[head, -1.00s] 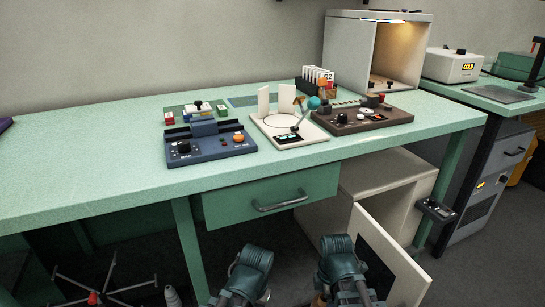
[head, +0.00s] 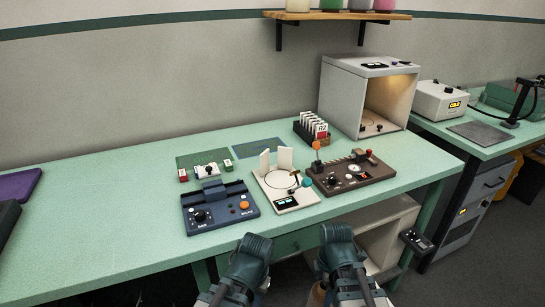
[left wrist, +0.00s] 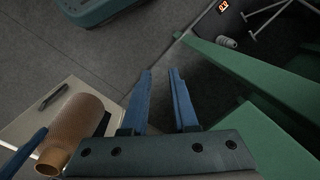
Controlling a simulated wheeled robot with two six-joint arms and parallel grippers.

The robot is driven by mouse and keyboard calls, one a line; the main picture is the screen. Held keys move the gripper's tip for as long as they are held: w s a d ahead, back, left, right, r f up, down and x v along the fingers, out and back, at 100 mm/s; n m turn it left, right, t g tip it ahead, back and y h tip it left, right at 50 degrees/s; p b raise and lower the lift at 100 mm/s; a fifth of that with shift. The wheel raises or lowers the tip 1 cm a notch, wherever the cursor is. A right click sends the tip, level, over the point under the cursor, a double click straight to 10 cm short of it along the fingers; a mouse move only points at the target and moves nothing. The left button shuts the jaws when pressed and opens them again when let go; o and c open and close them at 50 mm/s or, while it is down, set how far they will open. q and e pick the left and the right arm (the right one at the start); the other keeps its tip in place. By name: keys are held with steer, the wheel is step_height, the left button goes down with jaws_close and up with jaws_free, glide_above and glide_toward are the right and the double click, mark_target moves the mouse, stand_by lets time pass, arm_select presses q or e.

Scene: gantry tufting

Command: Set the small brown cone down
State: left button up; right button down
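The small brown cone (left wrist: 75,127) shows at the lower left of the left wrist view, ribbed and tilted, its open end toward the lower left. A blue finger of my right gripper (left wrist: 24,155) lies against its side; the other finger is hidden. A sliver of the cone (head: 316,295) shows beside my right forearm in the head view. The cone is in the air in front of the bench. My left gripper (left wrist: 160,76) is open, with nothing between its blue fingers. Both grippers' fingertips are hidden behind my arms in the head view.
The green bench (head: 100,200) holds a blue control box (head: 220,213), a white device with upright plates (head: 284,200), a brown control box (head: 352,180), a card rack (head: 312,130) and a lit booth (head: 345,95). Its left part is mostly clear. A wall shelf (head: 340,15) hangs above.

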step_height(320, 180, up, 17)
steer(key=p, duration=1.4)
steer(key=shift+f+p, duration=0.15)
steer(key=shift+p, duration=0.2)
steer(key=shift+s, duration=0.1)
